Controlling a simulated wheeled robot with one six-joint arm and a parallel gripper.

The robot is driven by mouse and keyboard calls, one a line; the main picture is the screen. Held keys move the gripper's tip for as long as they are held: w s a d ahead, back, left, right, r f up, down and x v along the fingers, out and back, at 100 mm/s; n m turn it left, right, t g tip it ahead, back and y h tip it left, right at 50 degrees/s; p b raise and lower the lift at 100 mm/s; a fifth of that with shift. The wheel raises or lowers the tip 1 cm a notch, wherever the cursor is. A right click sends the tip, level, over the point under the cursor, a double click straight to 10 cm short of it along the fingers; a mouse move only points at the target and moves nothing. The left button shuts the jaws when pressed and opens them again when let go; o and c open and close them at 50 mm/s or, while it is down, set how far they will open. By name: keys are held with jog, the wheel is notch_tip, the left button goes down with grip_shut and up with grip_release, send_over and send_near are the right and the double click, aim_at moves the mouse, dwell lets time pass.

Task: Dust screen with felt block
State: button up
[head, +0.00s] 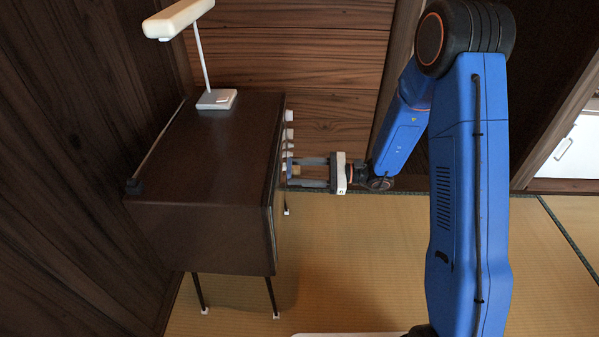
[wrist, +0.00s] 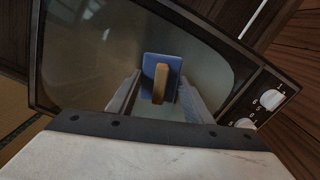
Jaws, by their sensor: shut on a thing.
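An old television with a dark brown cabinet (head: 200,160) stands on thin legs, its front facing right in the head view. Its grey-green screen (wrist: 90,70) fills much of the wrist view and looks hazy. The felt block (wrist: 161,64) is a blue pad with a tan wooden grip. My gripper (head: 300,172) is shut on the grip, with one finger on each side, and also shows in the wrist view (wrist: 160,90). The pad faces the screen near its middle. I cannot tell whether it touches the glass. The screen face is hidden in the head view.
White control knobs (wrist: 272,98) sit beside the screen. A white lamp (head: 216,99) stands on the cabinet top, with a thin rod (head: 160,140) along its back edge. Wooden walls stand behind and left. Open tatami (head: 360,270) lies in front.

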jog(key=shift+a, duration=1.05)
jog(key=shift+w, duration=0.15)
dwell(0.3)
jog(key=w, duration=0.3)
jog(key=shift+w, duration=0.4)
jog(key=shift+s+a, duration=0.15)
jog(key=shift+s, duration=0.9)
jog(key=shift+s+a, duration=0.1)
jog(key=shift+s, duration=0.95)
jog(key=shift+c, duration=0.4)
jog(key=d, duration=0.6)
jog(key=shift+d, duration=0.15)
